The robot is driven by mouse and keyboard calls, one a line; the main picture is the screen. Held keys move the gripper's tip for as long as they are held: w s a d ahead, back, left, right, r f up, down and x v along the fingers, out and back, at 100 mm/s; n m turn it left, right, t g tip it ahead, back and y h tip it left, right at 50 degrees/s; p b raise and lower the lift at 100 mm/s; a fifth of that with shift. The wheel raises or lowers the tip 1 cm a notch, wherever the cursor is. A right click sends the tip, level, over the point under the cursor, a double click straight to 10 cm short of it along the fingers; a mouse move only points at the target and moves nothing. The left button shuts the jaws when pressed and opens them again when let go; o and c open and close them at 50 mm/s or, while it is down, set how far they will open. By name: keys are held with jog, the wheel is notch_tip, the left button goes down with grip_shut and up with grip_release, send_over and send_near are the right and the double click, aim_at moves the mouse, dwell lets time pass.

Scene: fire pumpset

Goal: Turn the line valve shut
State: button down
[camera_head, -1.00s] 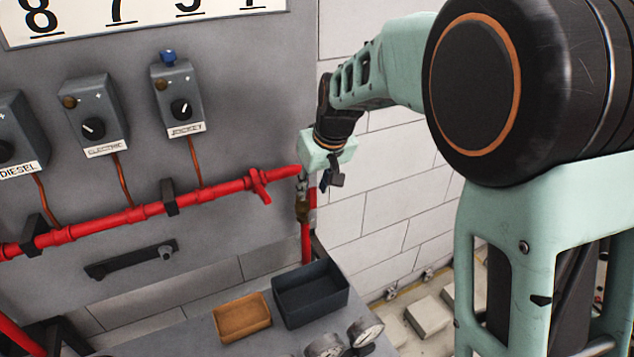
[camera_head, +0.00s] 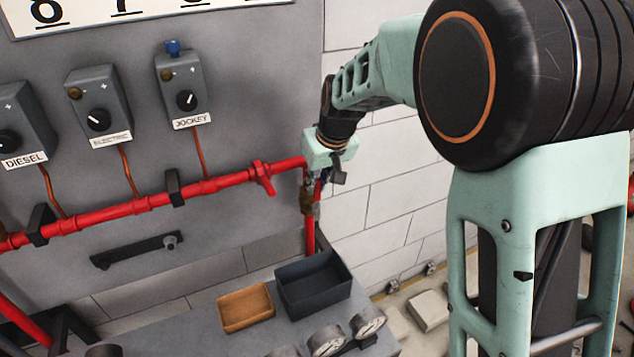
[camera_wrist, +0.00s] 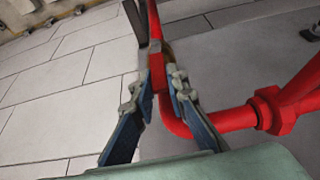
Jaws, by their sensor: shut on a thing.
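The red pipe (camera_head: 140,206) runs along the grey panel. Below stand a dark bin (camera_head: 318,306), an orange tray (camera_head: 262,318) and gauges (camera_head: 368,322). Diesel, electric and jockey control boxes (camera_head: 98,112) are at left. A white block wall (camera_head: 395,200) lies right of the valve.

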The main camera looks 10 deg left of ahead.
jog(key=s+a+t+h+b, duration=0.1)
jog(key=s+a+f+n+t+h+b, duration=0.1)
jog(key=a+h+b, duration=0.1)
jog(key=shift+s+t, duration=0.2)
jog(key=shift+t, duration=0.1)
dwell(0.6)
jog(key=c, duration=1.9)
grip_release()
jog(key=shift+r, duration=0.1)
